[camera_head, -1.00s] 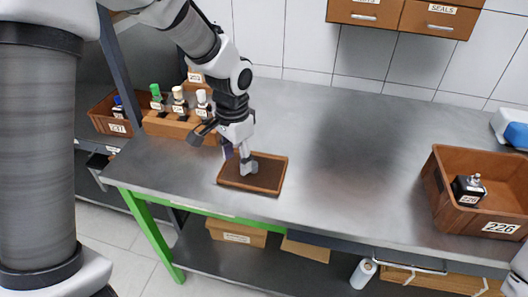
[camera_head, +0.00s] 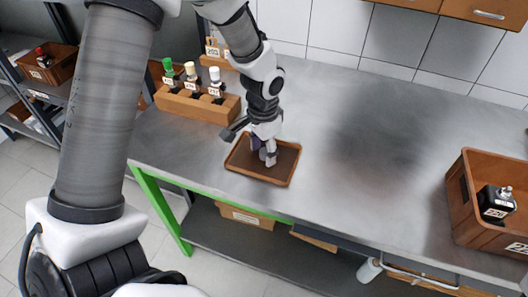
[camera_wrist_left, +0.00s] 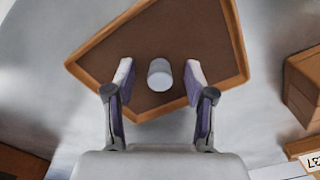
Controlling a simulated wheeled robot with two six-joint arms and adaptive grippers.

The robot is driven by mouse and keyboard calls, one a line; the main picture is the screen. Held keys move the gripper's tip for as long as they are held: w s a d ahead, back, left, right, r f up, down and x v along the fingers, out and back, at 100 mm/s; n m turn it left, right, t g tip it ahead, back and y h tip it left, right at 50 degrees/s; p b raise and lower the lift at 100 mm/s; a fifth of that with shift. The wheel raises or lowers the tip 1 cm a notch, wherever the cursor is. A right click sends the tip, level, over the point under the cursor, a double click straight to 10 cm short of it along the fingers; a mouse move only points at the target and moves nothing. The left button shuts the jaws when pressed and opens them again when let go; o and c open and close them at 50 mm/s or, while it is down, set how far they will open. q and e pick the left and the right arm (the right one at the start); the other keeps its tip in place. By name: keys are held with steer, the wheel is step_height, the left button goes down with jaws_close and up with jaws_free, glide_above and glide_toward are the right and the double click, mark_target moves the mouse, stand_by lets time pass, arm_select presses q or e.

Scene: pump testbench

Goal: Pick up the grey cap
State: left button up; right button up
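The grey cap (camera_wrist_left: 159,75) is a small light-grey cylinder in the brown tray (camera_wrist_left: 240,65), seen in the left wrist view. It stands between the two fingers of my left gripper, with a gap visible on each side. In the head view my left gripper (camera_head: 264,155) is open and points down over the tray (camera_head: 262,180). The cap is not clearly seen there, as the fingers are in front of it. My right gripper is not in view.
A wooden rack (camera_head: 197,104) with several bottles stands behind and left of the tray. A brown bin (camera_head: 462,200) holding a black bottle (camera_head: 495,203) is at the right. The metal bench top (camera_head: 380,150) between tray and bin is clear.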

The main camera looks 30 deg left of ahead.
arm_select(q)
steer(key=c, duration=0.7)
